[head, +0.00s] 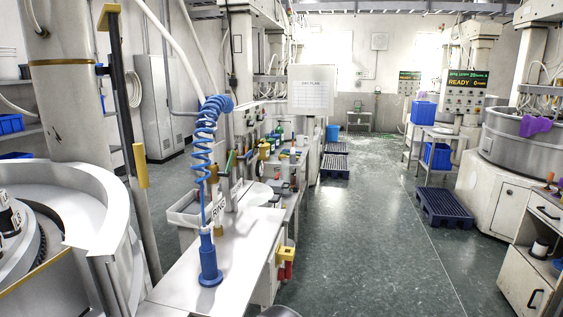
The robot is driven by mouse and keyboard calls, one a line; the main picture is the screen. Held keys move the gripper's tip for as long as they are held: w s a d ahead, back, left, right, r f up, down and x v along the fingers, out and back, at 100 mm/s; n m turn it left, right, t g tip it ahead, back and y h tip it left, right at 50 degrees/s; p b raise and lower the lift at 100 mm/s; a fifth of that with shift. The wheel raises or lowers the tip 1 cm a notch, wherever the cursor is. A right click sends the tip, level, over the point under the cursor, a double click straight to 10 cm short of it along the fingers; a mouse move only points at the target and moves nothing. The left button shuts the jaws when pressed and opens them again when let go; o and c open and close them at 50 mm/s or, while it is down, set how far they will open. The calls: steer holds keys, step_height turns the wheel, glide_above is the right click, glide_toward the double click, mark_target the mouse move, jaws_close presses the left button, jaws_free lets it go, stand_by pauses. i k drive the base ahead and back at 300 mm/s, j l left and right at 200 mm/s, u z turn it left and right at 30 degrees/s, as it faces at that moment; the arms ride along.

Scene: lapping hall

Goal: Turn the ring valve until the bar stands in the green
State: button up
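A small upright label (219,207) on the bench (180,285) seems to read "RING". Slim posts and small brass-coloured fittings (212,174) stand behind it, partly hidden by a blue coiled hose (205,130). I cannot tell which of these is the ring valve. No bar or green zone can be made out at this size. My gripper is not in view.
A blue cylindrical tool (209,262) stands on the bench's near end below the hose. A red and yellow fitting (286,262) juts from the bench's right side. A round machine (75,215) fills the left. The floor aisle (365,240) is clear; a blue pallet (443,207) lies at its right.

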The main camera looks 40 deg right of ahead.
mark_target(226, 174)
steer(key=z, duration=0.9)
